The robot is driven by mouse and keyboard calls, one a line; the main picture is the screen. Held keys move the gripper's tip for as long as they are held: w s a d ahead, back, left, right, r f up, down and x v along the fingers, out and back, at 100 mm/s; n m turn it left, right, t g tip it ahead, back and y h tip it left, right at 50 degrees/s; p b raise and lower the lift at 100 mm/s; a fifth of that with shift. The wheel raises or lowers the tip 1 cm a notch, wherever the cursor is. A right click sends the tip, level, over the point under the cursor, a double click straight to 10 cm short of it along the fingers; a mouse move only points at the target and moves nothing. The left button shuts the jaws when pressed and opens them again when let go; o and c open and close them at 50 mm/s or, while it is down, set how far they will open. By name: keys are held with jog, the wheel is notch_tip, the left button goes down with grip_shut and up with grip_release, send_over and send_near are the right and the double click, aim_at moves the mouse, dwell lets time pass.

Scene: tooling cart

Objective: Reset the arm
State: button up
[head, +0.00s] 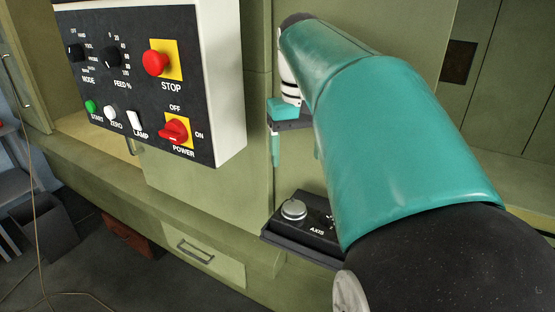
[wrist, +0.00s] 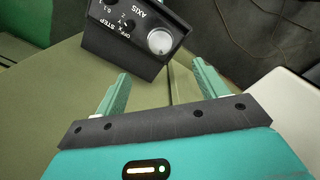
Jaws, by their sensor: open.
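My arm, teal with a dark lower link, reaches up and away from the lower right of the head view. My gripper (head: 296,155) hangs at its far end, fingers down, partly hidden by the arm. In the wrist view my gripper (wrist: 160,69) is open, its two green fingers apart with nothing between them. A black AXIS box (head: 300,233) with a silver knob sits below it in the head view, its right part hidden by my arm. The AXIS box (wrist: 124,47) also shows beyond the fingertips in the wrist view, apart from them.
A control panel (head: 207,95) with a red STOP button (head: 155,62), a red POWER switch (head: 174,130) and knobs stands left of my gripper. Green cabinet faces (head: 205,190) lie behind and below. A drawer with a handle (head: 195,250) is lower left. A dark bin (head: 48,222) stands far left.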

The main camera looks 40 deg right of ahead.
jog(key=shift+a, duration=0.1)
dwell(0.5)
jog(key=s+a+f+n+t, duration=0.2)
jog(key=a+f, duration=0.5)
jog(key=a, duration=0.4)
jog(key=s+a+f+n+t, duration=0.2)
jog(key=a+f, duration=0.5)
jog(key=a, duration=0.5)
jog(key=shift+a+f+n+t, duration=0.15)
jog(key=shift+f+n+t, duration=0.2)
jog(key=shift+t, duration=0.45)
jog(key=shift+s+a+r, duration=0.1)
